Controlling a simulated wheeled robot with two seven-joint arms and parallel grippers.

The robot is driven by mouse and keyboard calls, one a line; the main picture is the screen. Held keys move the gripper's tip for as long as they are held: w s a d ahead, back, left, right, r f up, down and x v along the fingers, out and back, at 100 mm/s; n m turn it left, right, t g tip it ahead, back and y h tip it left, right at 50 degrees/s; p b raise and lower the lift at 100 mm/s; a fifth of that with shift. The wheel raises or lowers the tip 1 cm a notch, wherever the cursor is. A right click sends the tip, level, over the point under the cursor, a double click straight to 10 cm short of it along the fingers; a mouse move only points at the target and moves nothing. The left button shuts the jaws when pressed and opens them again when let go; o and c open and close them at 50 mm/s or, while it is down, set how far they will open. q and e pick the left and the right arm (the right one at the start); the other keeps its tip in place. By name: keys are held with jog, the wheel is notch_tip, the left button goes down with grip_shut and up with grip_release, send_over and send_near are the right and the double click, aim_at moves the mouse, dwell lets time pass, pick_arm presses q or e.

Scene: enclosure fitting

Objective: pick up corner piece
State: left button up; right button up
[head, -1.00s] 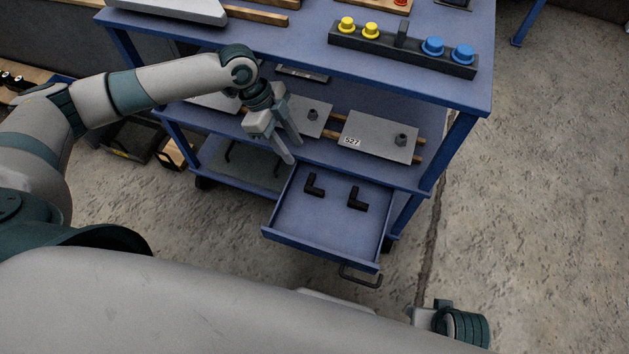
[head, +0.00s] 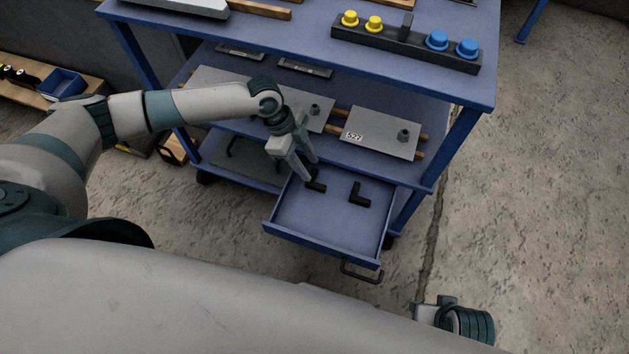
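Two black L-shaped corner pieces lie in the open blue drawer (head: 325,235). The left corner piece (head: 316,187) is partly hidden behind my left gripper. The right corner piece (head: 358,195) lies clear of it, near the drawer's right side. My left gripper (head: 312,172) points down over the drawer's back left part, with its two fingers apart and nothing seen between them. Its tips are close to the left corner piece; I cannot tell whether they touch it. Part of my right arm (head: 465,322) shows at the lower right, but its fingers are not visible.
A grey plate (head: 380,130) marked 527 lies on the shelf behind the drawer. The drawer's front is clear.

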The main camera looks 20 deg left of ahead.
aim_at(319, 186)
pick_arm(q)
jog(key=shift+x, duration=1.4)
jog(key=shift+f, duration=0.1)
jog(key=shift+s+x, duration=0.2)
jog(key=shift+x, duration=1.1)
jog(key=shift+s+x, duration=0.2)
jog(key=shift+x, duration=1.05)
grip_shut()
